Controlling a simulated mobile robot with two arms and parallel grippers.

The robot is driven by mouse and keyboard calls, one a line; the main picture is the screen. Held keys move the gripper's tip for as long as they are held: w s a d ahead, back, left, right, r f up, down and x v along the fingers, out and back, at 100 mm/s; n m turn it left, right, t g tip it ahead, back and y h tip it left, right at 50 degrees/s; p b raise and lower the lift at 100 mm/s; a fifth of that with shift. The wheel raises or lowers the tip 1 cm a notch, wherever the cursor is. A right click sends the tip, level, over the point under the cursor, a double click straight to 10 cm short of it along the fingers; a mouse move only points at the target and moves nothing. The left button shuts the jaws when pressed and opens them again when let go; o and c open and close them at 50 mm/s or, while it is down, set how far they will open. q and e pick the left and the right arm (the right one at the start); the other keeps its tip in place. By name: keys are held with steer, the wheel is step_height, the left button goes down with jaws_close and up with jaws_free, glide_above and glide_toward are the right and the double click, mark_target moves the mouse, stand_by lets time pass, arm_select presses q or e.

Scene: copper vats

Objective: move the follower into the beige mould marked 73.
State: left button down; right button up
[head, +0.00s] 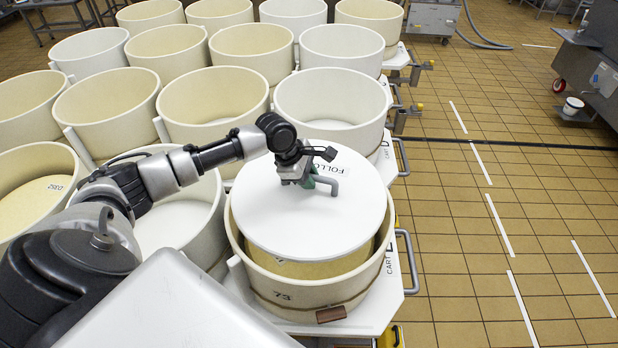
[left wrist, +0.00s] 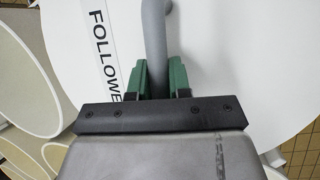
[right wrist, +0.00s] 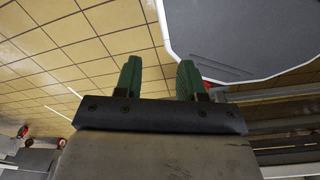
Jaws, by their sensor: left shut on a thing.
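The follower (head: 295,232) is a white round disc with a grey handle (head: 325,184) and the printed label FOLLOWER, cut off in the left wrist view (left wrist: 103,50). My left gripper (head: 308,178) is shut on that handle; its green fingers (left wrist: 156,78) sit either side of the grey bar. The disc is over the beige mould marked 73 (head: 300,290), slightly tilted or offset, with a yellowish surface showing below its front edge. Whether it touches the mould's rim I cannot tell. My right gripper (right wrist: 160,80) is open and empty over tiled floor.
Mould 73 stands on a white cart (head: 375,307) with grey handles at the right edge. Several beige and white moulds crowd behind and to the left, one white mould (head: 332,105) directly behind. A grey machine (head: 595,80) stands at far right.

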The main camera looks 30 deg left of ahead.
arm_select(q)
steer(key=shift+w+f+b, duration=0.15)
steer(key=shift+f+b, duration=0.4)
steer(key=shift+b, duration=0.15)
steer(key=shift+f+b, duration=0.45)
steer(key=shift+b, duration=0.25)
steer(key=shift+f+b, duration=0.4)
steer(key=shift+b, duration=0.3)
steer(key=shift+f, duration=2.55)
steer(key=shift+f+b, duration=0.65)
steer(key=shift+f, duration=2.85)
arm_select(e)
step_height(320, 180, down, 6)
steer(key=w, duration=0.1)
arm_select(q)
steer(key=shift+f, duration=0.8)
arm_select(e)
steer(key=shift+f, duration=0.3)
